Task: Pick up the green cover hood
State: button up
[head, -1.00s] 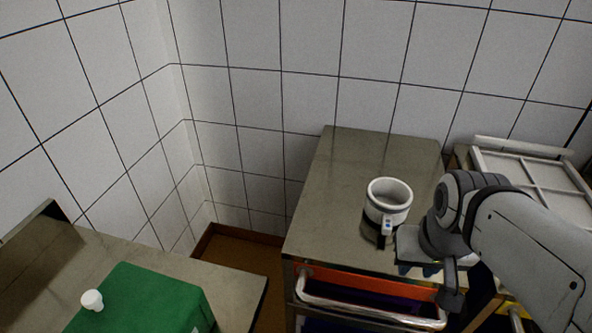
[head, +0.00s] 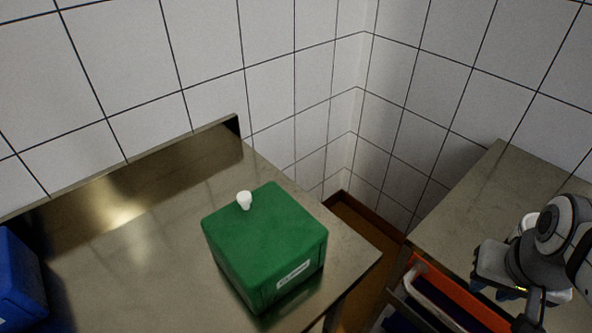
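The green cover hood (head: 265,245) is a box-shaped cover with a white knob (head: 244,200) on its top and a white label on its front side. It stands upright on the left metal table (head: 150,225), near the table's right end. My gripper (head: 512,292) is at the lower right, over the other metal counter, far to the right of the hood and apart from it. Its fingers are small and partly hidden, so I cannot tell whether they are open or shut.
A blue box (head: 18,280) stands at the left edge of the same table. A gap with a brown floor (head: 362,232) separates the table from the right counter (head: 480,205). An orange-fronted drawer (head: 445,290) sits under that counter. A white cup-like thing (head: 527,224) is partly hidden behind my arm.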

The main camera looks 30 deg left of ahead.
aim_at(265, 242)
jog(key=z, duration=4.45)
jog(key=i, duration=0.5)
jog(key=z, duration=5.1)
jog(key=i, duration=0.45)
jog(key=u, duration=0.25)
